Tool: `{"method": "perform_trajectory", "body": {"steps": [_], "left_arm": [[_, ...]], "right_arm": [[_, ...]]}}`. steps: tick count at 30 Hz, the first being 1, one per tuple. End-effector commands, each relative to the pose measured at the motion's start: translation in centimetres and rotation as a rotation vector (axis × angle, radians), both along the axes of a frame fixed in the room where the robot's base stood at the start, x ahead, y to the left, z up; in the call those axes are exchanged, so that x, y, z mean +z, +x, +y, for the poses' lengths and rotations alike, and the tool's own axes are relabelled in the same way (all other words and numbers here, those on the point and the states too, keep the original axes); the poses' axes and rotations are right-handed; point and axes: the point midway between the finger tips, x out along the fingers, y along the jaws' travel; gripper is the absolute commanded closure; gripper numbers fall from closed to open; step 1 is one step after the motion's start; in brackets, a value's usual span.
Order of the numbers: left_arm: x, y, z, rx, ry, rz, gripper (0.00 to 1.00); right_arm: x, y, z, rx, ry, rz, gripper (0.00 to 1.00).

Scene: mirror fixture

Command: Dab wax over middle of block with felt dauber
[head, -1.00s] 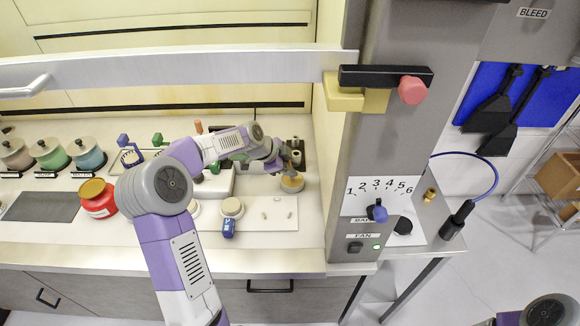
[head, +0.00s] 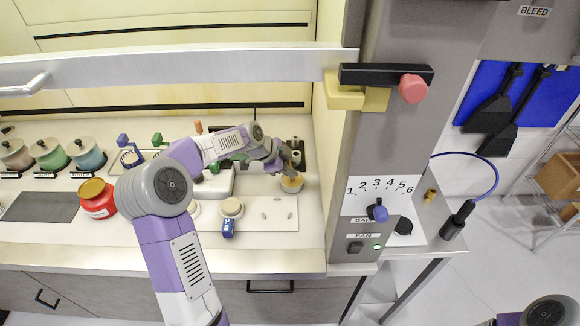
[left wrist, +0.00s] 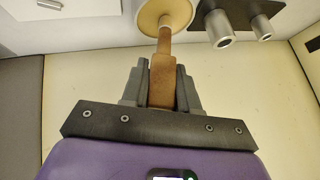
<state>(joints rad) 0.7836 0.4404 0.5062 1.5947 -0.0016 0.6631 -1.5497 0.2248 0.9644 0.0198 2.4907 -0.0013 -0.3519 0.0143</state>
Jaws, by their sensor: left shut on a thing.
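My left gripper (left wrist: 162,85) is shut on the brown handle of the felt dauber (left wrist: 163,75). The handle runs away from the jaws to a round cream and tan disc, which the top edge of the left wrist view cuts off. In the head view my left gripper (head: 287,163) is at the back right of the bench, just above a round tan piece (head: 291,184). I cannot tell whether that piece touches anything below. A white block (head: 217,186) lies partly hidden under my left forearm. I cannot make out wax on it. My right gripper is out of view.
A black holder with metal cylinders (head: 297,146) stands behind the gripper; its cylinders (left wrist: 216,28) show in the left wrist view. A white board (head: 275,225) with small pegs, a blue-handled round tool (head: 228,228) and a red jar (head: 97,199) are nearby. A side wall bounds the right.

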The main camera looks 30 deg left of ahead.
Motion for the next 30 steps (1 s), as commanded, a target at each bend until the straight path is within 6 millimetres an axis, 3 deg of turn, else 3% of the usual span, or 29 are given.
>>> {"method": "perform_trajectory", "body": {"steps": [8,30], "left_arm": [[0.5,-0.1,0.0,-0.001,-0.001,0.004,1.0],[6.6,0.0,0.0,0.0,0.0,0.0,1.0]], "right_arm": [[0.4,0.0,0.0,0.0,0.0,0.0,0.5],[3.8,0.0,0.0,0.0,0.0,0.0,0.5]]}}
